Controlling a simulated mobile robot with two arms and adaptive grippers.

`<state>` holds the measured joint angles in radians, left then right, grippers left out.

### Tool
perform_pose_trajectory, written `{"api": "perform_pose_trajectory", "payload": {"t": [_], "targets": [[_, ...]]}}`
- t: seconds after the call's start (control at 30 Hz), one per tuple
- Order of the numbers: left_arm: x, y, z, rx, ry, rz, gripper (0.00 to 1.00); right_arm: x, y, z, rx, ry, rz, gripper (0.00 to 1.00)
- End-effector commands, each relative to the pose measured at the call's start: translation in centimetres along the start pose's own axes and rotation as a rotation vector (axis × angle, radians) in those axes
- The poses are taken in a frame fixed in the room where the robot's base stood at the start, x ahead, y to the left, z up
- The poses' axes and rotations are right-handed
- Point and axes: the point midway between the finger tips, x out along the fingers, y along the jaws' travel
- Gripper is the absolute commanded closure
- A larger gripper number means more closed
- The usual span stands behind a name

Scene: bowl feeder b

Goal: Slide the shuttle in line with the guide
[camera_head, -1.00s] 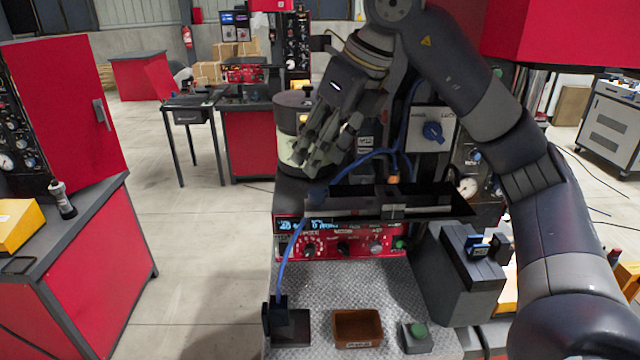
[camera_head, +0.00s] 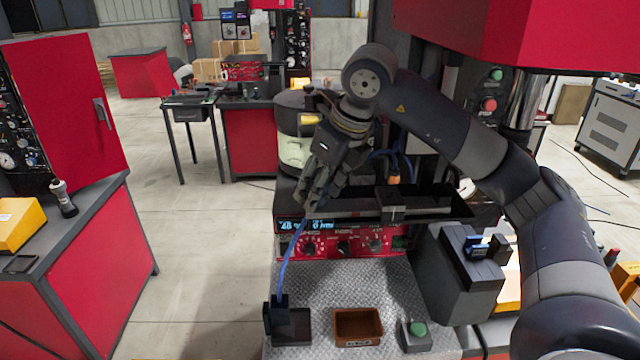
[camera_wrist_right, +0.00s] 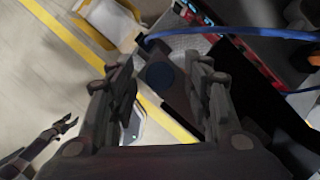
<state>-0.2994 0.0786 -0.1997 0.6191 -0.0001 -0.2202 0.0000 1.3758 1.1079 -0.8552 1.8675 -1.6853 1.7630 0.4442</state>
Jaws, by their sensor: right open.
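A long black channel (camera_head: 440,207), which seems to be the guide, runs left to right above the red control panel. A small grey bracket (camera_head: 392,213) sits at its front middle. My right gripper (camera_head: 312,198) points down at the channel's left end and hides part of it. In the right wrist view its two fingers (camera_wrist_right: 165,95) are apart. A dark block with a blue round spot (camera_wrist_right: 160,76), perhaps the shuttle, shows between and beyond them; contact cannot be told. A hand, seemingly my left gripper (camera_wrist_right: 62,128), shows small at lower left in that view.
A blue cable (camera_head: 290,250) runs down to a dark holder on the metal plate (camera_head: 375,285). A brown bin (camera_head: 358,325) and a green button box (camera_head: 416,335) stand at the front. A grey block (camera_head: 455,275) stands right, and a round feeder bowl (camera_head: 292,150) behind.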

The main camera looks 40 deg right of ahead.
Motion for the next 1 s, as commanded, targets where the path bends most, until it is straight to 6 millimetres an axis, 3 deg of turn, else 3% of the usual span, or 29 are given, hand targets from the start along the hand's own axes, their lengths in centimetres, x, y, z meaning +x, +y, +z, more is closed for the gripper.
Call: {"api": "perform_pose_trajectory", "payload": {"t": [0.27,0.47,0.67,1.0], "targets": [[0.0,-0.2,0.1,0.0,0.0,-0.002,0.6,0.2,0.0,0.0,0.0,0.0,0.0,0.54],[0.0,-0.2,0.0,0.0,0.0,-0.002,0.6,0.2,0.0,0.0,0.0,0.0,0.0,1.0],[0.2,-0.2,0.1,0.0,0.0,-0.002,0.6,0.2,-0.3,-0.2,0.001,0.0,-0.001,1.0],[1.4,-0.1,0.1,0.001,0.0,-0.002,0.6,-0.8,-2.6,-2.4,0.001,-0.001,-0.001,1.0]]}}
